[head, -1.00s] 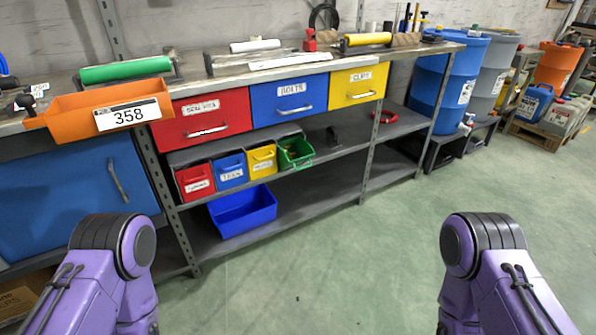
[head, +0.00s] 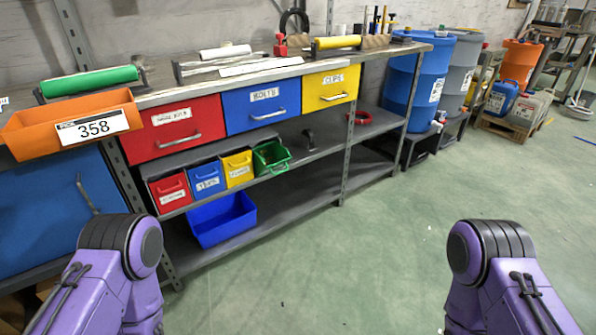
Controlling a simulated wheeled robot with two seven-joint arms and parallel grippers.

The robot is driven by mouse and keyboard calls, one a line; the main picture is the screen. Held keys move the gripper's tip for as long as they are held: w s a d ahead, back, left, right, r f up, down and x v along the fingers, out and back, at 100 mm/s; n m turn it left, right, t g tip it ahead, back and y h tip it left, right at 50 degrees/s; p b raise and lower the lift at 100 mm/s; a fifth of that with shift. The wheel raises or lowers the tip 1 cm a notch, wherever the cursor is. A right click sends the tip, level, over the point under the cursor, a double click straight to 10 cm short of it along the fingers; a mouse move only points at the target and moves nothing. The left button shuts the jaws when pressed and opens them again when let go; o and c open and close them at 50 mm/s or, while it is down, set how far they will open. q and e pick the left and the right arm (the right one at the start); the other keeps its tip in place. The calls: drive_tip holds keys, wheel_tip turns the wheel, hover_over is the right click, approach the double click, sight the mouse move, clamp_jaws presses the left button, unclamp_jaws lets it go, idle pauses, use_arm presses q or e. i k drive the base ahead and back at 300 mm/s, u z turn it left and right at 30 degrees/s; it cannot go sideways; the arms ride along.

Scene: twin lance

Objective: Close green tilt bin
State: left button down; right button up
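The green tilt bin (head: 271,157) is at the right end of a row of small bins on the shelf under the drawers. It is tilted forward and open, and its inside shows. The yellow bin (head: 238,168), blue bin (head: 207,180) and red bin (head: 171,193) to its left stand upright with labelled fronts. Purple links of my two arms show at the bottom left and bottom right, well apart from the bins. Neither gripper is in view.
Red (head: 174,128), blue (head: 262,104) and yellow (head: 330,89) drawers sit above the bins. A blue open crate (head: 222,218) lies on the lower shelf. An orange tray (head: 70,125) juts out at left. A shelf post (head: 346,160) stands right of the bins. The green floor (head: 400,240) in front is clear.

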sight(270, 158)
drive_tip(key=i, duration=1.1)
drive_tip(key=z, duration=1.65)
drive_tip(key=i, duration=0.8)
drive_tip(key=u, duration=2.85)
